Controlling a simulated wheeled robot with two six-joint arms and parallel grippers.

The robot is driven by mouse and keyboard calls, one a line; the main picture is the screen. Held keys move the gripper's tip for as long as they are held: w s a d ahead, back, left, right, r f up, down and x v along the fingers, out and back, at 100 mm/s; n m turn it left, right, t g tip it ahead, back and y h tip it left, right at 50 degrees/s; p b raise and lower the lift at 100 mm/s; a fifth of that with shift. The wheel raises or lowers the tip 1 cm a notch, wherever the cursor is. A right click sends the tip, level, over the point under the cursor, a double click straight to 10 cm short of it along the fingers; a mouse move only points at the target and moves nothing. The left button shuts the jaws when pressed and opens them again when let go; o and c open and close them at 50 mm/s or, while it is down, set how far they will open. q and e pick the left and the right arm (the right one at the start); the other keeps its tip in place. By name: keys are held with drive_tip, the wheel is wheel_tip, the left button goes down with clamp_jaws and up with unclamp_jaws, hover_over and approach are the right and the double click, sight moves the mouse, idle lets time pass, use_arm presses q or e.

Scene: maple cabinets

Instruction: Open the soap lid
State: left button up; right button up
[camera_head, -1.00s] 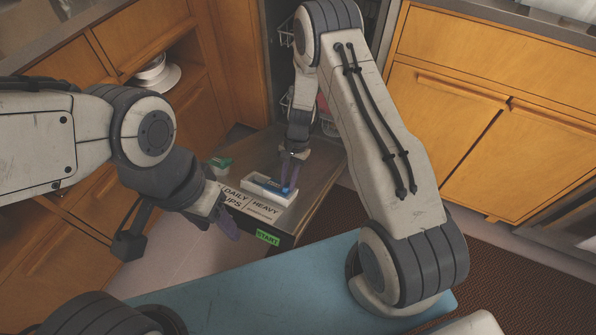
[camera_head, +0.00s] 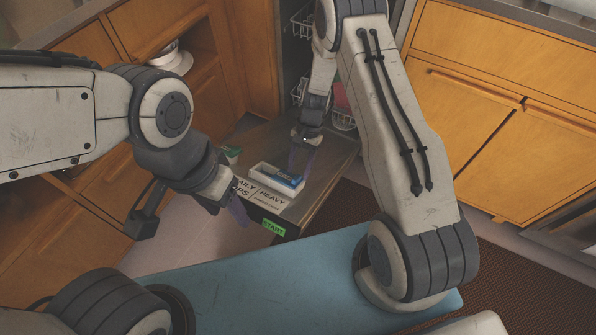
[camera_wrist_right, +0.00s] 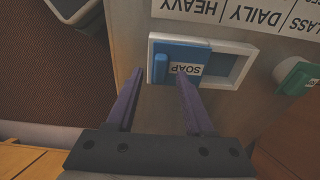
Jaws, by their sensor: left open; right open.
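The soap box is a small white tray (camera_head: 262,171) on the dishwasher door, also in the right wrist view (camera_wrist_right: 240,82). Its blue lid (camera_head: 287,177), labelled SOAP in the wrist view (camera_wrist_right: 196,58), covers one end. The other end of the tray is uncovered. My right gripper (camera_head: 302,158) is open at the covered end. In the wrist view (camera_wrist_right: 159,74) one finger overlaps the lid and the other is outside the tray, with the lid's raised blue handle between them; contact cannot be told. My left gripper (camera_head: 225,208) is open and empty beside the door's left edge.
The lowered door (camera_head: 322,172) carries printed labels (camera_head: 263,194) and a green START tag (camera_head: 273,228). A green-and-white dispenser cap (camera_wrist_right: 297,77) is beside the tray. Dish racks (camera_head: 301,22) are behind. Wooden cabinets (camera_head: 480,110) flank the door.

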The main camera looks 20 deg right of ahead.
drive_tip(key=p+v, duration=0.1)
drive_tip(key=v, duration=0.7)
drive_tip(key=shift+a+r, duration=0.1)
drive_tip(key=shift+r, duration=0.1)
wheel_tip(320, 180, up, 11)
drive_tip(key=n+h, duration=0.1)
drive_tip(key=n, duration=0.4)
hover_over(285, 183)
drive_tip(key=s+a+r+n+t, duration=0.1)
drive_tip(key=s+r+n, duration=0.3)
drive_tip(key=s, duration=0.3)
drive_tip(key=s+a+r+n+t+h+p, duration=0.1)
drive_tip(key=s+r+n, duration=0.25)
drive_tip(key=s, duration=0.35)
drive_tip(key=s+a+r+n+t, duration=0.1)
drive_tip(key=s+r+n, duration=0.35)
drive_tip(key=s, duration=0.25)
wheel_tip(285, 183, up, 20)
drive_tip(key=m+p, duration=0.1)
drive_tip(key=p, duration=1.8)
drive_tip(key=shift+a+r+p, duration=0.2)
drive_tip(key=shift+p, duration=0.2)
